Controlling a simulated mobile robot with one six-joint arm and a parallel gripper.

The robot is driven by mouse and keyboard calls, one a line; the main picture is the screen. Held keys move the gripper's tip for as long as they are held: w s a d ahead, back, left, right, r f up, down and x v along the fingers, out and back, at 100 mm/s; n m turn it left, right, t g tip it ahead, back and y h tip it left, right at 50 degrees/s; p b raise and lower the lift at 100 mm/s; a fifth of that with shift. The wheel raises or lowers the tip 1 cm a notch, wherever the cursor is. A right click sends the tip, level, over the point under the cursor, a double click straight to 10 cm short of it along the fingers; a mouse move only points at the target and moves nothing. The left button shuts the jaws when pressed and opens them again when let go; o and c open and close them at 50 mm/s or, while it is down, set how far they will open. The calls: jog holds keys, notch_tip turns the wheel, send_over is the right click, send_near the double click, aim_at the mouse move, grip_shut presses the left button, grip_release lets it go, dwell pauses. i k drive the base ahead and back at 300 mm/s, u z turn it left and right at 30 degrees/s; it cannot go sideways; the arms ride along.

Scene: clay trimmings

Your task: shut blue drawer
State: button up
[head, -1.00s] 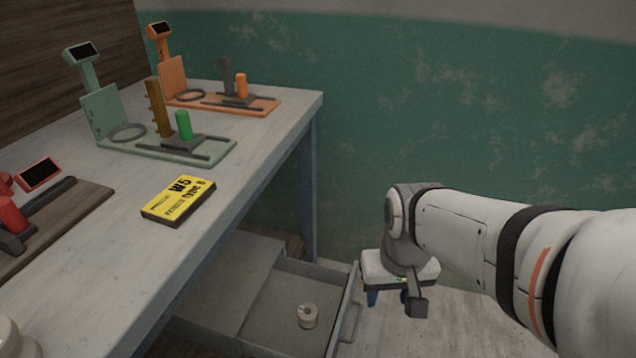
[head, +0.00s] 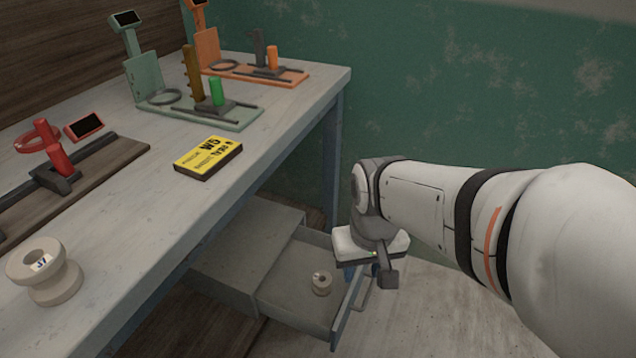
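The drawer (head: 290,300) under the workbench is pulled out. Its inside is grey and its front panel (head: 344,312) looks blue-grey, seen nearly edge-on. A bar handle (head: 369,289) stands out from the front. A small beige spool (head: 321,283) lies inside the drawer. My gripper (head: 362,271) points down by the far end of the drawer front, close to the handle.
The workbench (head: 225,200) carries a yellow box (head: 208,158), a large spool (head: 45,272), and red, green (head: 215,105) and orange (head: 270,75) stands. A blue bench leg (head: 334,160) rises behind the drawer. The floor (head: 430,310) right of the drawer is clear.

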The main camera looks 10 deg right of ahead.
aim_at(285, 295)
jog(key=u, duration=0.1)
jog(key=k, duration=0.55)
jog(key=z, duration=1.35)
jog(key=k, duration=1.15)
jog(key=u, duration=0.65)
jog(key=i, duration=1)
jog(key=u, duration=0.05)
